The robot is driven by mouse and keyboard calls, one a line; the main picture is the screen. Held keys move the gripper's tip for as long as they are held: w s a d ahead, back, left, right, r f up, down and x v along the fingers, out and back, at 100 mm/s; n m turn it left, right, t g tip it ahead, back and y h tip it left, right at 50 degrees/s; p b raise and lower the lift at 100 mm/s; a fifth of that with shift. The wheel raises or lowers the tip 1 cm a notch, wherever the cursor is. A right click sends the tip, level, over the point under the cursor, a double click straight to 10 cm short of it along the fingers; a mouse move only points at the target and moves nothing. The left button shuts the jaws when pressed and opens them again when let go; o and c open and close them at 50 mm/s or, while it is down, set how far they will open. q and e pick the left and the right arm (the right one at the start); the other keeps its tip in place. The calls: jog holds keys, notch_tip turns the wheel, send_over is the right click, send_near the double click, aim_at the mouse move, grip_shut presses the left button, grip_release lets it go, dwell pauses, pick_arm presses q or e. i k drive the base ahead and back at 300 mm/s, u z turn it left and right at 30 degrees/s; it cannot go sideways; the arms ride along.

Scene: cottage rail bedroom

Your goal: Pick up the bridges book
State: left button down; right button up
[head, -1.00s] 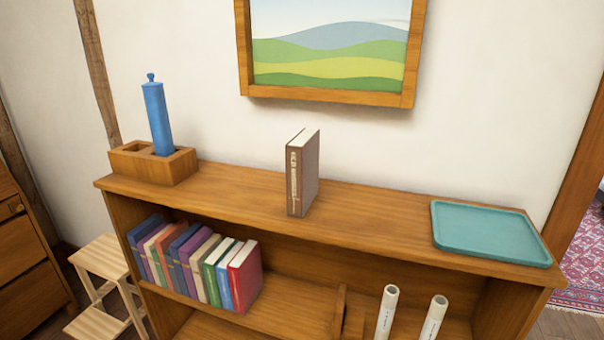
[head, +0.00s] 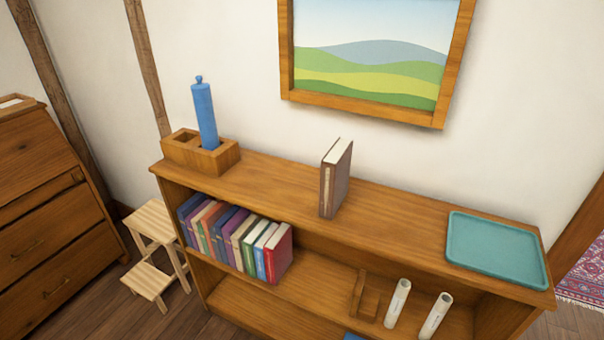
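A brown book (head: 335,180) stands upright on the top of the wooden bookcase (head: 270,187), near the middle, its spine facing me. The lettering on its spine is too small to read now, so I cannot tell whether it is the bridges book. A row of several coloured books (head: 235,238) leans together on the shelf below, at the left; their titles are not readable. Neither of my grippers shows in the head view.
A wooden holder (head: 218,159) with a blue cylinder (head: 205,115) stands at the top's left end, a teal tray (head: 497,247) at its right end. White rolls (head: 398,303) stand lower right. A step stool (head: 153,220) and drawers (head: 45,240) are left.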

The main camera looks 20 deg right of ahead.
aim_at(335, 170)
jog(key=u, duration=0.65)
jog(key=i, duration=1.95)
jog(key=z, duration=2.05)
